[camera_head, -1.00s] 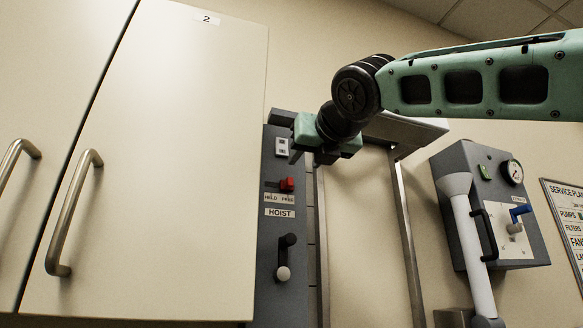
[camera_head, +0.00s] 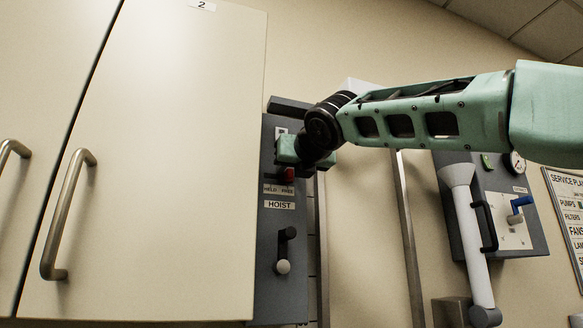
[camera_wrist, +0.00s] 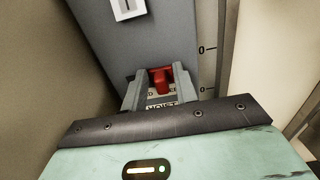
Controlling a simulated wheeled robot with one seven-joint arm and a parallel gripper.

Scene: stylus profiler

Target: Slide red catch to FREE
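The red catch (camera_head: 288,174) sits in a short slot on the grey hoist panel (camera_head: 281,225). In the head view it appears at the slot's right end, above the FREE label (camera_head: 287,190), with the HELD label (camera_head: 271,189) to its left. In the wrist view the red catch (camera_wrist: 161,79) stands between the two grey fingers of my gripper (camera_wrist: 160,92). The fingers are apart, one on each side; the right one looks very close, but contact is unclear. In the head view my gripper (camera_head: 290,150) is just above the catch and its fingertips are hard to make out.
A black lever with a pale knob (camera_head: 283,266) is below the HOIST label. A cabinet door (camera_head: 160,160) with a bar handle borders the panel on the left. A metal frame rail (camera_head: 408,240) and a grey gauge box (camera_head: 505,225) are to the right.

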